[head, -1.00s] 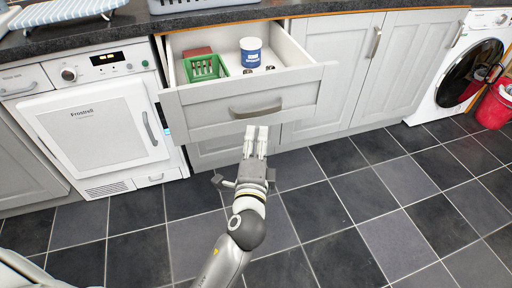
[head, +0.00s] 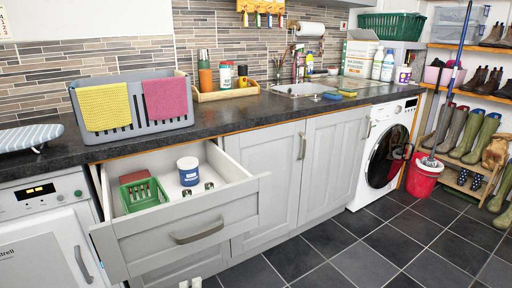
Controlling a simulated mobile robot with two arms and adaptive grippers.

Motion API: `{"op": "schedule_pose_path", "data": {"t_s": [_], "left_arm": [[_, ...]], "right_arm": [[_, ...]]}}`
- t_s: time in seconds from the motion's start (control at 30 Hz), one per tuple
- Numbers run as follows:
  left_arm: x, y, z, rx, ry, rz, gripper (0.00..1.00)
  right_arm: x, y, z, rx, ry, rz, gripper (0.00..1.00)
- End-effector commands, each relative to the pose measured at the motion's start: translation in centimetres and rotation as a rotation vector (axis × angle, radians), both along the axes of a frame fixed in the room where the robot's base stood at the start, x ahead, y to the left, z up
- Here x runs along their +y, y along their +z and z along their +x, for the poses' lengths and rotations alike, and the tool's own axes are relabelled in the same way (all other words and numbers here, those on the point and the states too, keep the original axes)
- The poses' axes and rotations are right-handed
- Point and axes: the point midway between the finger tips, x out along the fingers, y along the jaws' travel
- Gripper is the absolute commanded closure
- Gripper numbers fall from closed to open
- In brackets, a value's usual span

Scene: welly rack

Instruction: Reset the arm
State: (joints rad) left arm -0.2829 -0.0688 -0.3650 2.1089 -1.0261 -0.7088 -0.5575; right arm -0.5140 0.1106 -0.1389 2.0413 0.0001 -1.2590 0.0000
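Only two pale fingertips of one gripper (head: 190,283) show at the bottom edge of the head view. I take it to be my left gripper, from the arm's lean in the earlier frame. It is below the handle of the open drawer (head: 190,228), with nothing visible between the tips. How far apart the fingers are cannot be judged, and the rest of that arm is out of view. My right gripper is not in view.
The pulled-out drawer holds a green basket (head: 143,195), a blue tub (head: 188,172) and small items. The worktop (head: 225,112) bears a grey crate (head: 135,128). A red bucket (head: 423,180) with a mop stands at right. Floor at lower right is clear.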

Motion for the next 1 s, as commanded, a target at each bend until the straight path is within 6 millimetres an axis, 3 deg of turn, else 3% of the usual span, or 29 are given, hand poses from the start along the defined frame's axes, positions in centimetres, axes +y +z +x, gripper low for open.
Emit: {"op": "schedule_pose_path", "data": {"t_s": [0.03, 0.2, 0.3, 0.4, 0.6, 0.77, 1.0], "left_arm": [[1.1, -3.1, -1.0, 0.076, 0.033, -0.091, 0.61], [3.9, -13.7, -6.6, 0.363, 0.213, -0.476, 0.61], [4.6, -18.3, -10.6, 0.514, 0.334, -0.662, 0.61], [4.9, -21.7, -14.6, 0.647, 0.452, -0.814, 0.61], [4.6, -25.6, -21.8, 0.872, 0.678, -1.043, 0.61], [4.5, -27.7, -22.0, 0.884, 0.676, -1.024, 0.61], [4.9, -31.7, -25.0, 0.919, 0.691, -1.004, 0.61]], "right_arm": [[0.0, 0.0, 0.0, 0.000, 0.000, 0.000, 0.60], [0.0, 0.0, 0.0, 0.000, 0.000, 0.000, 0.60], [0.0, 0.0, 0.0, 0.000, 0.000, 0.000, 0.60], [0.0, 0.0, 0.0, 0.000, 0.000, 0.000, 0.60], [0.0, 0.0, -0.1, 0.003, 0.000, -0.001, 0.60], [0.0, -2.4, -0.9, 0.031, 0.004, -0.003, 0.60], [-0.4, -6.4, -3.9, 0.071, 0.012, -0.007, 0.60]]}}
